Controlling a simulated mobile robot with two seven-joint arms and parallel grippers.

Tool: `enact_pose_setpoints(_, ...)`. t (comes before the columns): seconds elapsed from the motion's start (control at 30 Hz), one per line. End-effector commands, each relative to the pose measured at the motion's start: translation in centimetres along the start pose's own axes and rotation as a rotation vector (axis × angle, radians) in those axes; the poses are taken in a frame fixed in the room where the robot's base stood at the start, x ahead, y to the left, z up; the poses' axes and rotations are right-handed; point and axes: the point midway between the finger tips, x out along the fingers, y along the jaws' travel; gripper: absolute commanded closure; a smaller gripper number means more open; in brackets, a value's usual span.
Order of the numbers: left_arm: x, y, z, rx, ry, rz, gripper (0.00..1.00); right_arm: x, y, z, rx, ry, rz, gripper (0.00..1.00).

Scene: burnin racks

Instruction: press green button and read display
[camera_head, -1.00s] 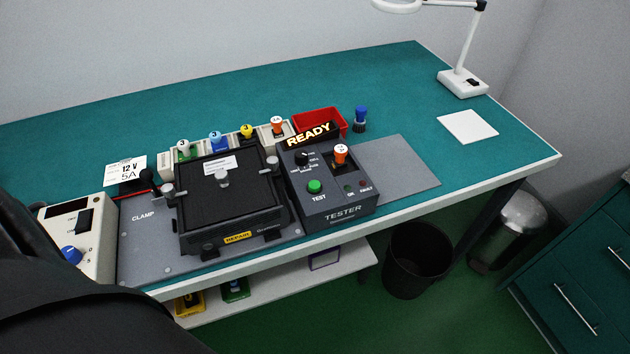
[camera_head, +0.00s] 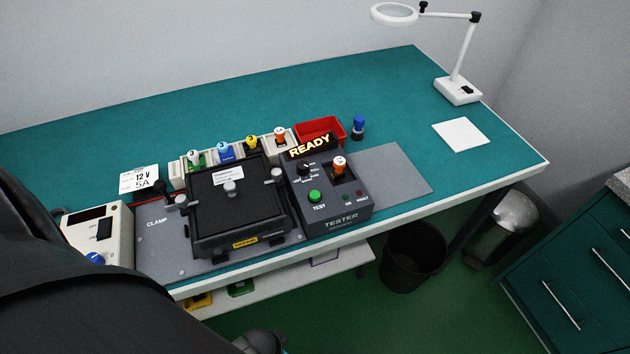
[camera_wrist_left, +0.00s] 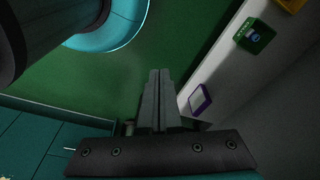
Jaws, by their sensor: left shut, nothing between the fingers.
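The tester (camera_head: 335,220) is a dark box on the bench. Its display (camera_head: 310,147) glows and reads READY. The green button (camera_head: 315,197), labelled TEST, stands on its sloped front, with nothing touching it. An orange-topped plug (camera_head: 339,165) sits in the tester's upper right. The OK and FAULT lamps look unlit. In the left wrist view my left gripper (camera_wrist_left: 160,75) is shut and empty, with green floor and the lower shelf beyond it. The gripper fingers are not recognisable in the head view. My right gripper is in neither current view.
A clamp fixture (camera_head: 236,240) stands directly left of the tester, with a power supply (camera_head: 122,222) farther left. Behind are numbered colour-topped parts and a red bin (camera_head: 320,126). A grey mat (camera_head: 400,180) lies right. A black waste bin (camera_head: 412,255) stands below the bench edge.

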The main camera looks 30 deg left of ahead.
Motion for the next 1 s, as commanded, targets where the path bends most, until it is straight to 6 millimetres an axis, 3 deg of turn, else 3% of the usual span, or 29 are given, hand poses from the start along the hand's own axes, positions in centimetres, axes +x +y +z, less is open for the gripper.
enact_pose_setpoints(0.03,-2.1,-0.1,-1.3,-0.002,0.011,-0.001,1.00,-1.3,0.0,-0.1,0.000,0.000,0.000,0.50)
enact_pose_setpoints(0.47,-16.5,-0.7,-9.3,-0.014,0.067,-0.007,1.00,-7.1,0.1,-0.6,0.000,0.000,0.000,0.50)
enact_pose_setpoints(0.87,-33.3,-1.5,-15.4,-0.032,0.175,0.013,1.00,-13.3,0.2,-1.2,0.000,0.000,0.000,0.50)
enact_pose_setpoints(0.93,-36.4,-1.5,-17.2,-0.036,0.229,0.040,1.00,-14.6,0.3,-1.3,0.000,0.000,0.000,0.50)
enact_pose_setpoints(1.0,-38.0,-1.4,-19.0,-0.048,0.284,0.088,1.00,-15.3,0.3,-1.4,0.000,0.000,0.000,0.50)
